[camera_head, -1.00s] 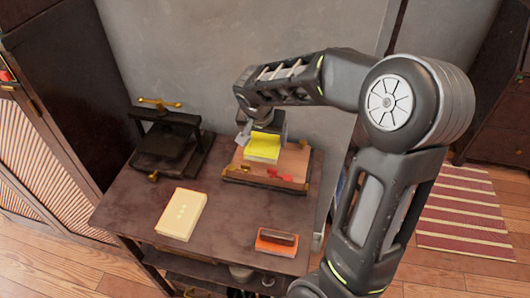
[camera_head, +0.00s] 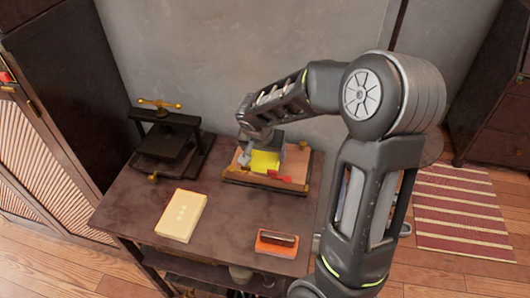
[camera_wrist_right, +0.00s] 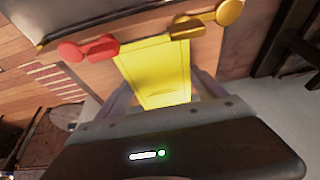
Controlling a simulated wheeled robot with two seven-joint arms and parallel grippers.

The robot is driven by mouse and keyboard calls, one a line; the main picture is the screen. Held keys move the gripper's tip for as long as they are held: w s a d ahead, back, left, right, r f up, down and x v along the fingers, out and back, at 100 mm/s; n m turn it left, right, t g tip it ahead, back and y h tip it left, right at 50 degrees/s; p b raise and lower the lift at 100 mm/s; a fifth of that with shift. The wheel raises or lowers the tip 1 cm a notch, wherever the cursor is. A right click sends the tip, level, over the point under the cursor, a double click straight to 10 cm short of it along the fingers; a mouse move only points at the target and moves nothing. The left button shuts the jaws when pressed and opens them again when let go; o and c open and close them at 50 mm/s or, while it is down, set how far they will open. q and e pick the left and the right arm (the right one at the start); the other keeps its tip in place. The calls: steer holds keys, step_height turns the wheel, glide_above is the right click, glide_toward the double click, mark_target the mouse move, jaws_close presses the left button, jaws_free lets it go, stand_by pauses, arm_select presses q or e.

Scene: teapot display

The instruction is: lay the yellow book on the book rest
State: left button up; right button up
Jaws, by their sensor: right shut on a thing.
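The yellow book (camera_head: 265,163) is in my right gripper (camera_head: 260,148) at the book rest (camera_head: 297,163), a brown board with a dark frame at the back right of the table. The right gripper is shut on the book. In the right wrist view the book (camera_wrist_right: 158,72) lies between the two fingers (camera_wrist_right: 162,95), over the brown board of the rest (camera_wrist_right: 220,45). A red clip (camera_wrist_right: 88,48) and a brass clip (camera_wrist_right: 205,22) are near its far end. I cannot tell whether the book touches the board. My left gripper is not in view.
A dark press with a brass handle (camera_head: 160,104) stands at the back left of the table (camera_head: 130,195). A cream book (camera_head: 181,215) lies at the front left, and an orange block with a dark top (camera_head: 277,243) at the front right. A wall is close behind.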

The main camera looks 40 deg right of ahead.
steer(key=shift+f, duration=0.15)
steer(key=o, duration=1.5)
steer(key=shift+r, duration=0.45)
steer(key=v, duration=1.1)
steer(key=shift+s+a+r, duration=0.15)
steer(key=shift+a+r, duration=0.05)
